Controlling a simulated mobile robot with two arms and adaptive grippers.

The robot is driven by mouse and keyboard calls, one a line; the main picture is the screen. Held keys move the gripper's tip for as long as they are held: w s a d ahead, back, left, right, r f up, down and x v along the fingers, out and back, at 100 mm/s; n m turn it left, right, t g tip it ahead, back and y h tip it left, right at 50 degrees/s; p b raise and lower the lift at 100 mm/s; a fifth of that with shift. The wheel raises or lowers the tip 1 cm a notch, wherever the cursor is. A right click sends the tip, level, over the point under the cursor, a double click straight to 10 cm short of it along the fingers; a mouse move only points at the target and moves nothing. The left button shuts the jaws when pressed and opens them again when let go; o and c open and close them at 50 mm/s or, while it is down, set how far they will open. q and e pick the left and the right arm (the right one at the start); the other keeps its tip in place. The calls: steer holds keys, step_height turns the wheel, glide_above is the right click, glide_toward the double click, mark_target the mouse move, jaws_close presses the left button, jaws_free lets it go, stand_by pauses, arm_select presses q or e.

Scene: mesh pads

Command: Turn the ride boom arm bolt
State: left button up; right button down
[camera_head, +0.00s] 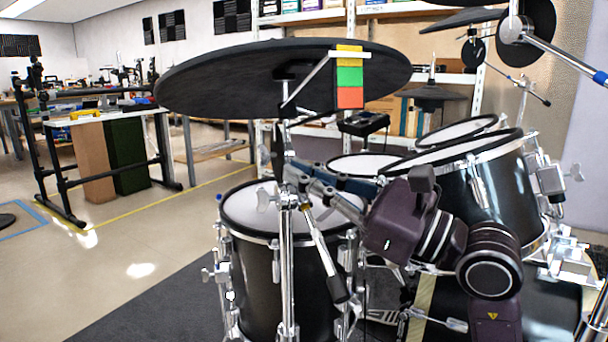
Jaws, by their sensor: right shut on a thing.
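The ride cymbal pad (240,80) is a large black disc, tilted, at the upper middle. Its chrome stand (284,270) rises in front of the white-topped drum. The boom arm (315,235) slants through a clamp at the top of the stand, down to a dark end piece. A silver wing bolt (264,198) sticks out at the left of this clamp. My right gripper (296,178) comes from the right and is shut at the clamp. Its fingertips are partly hidden among the stand parts, so the exact grip on the bolt is hard to see. My left gripper is not in view.
A white-topped drum (245,207) stands just behind the stand. More drums (470,180) stand at the right, close to my right arm. Open floor (150,240) lies to the left.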

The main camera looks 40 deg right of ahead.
steer(key=c, duration=2.1)
jaws_free()
step_height(320, 180, up, 10)
steer(key=shift+f, duration=0.1)
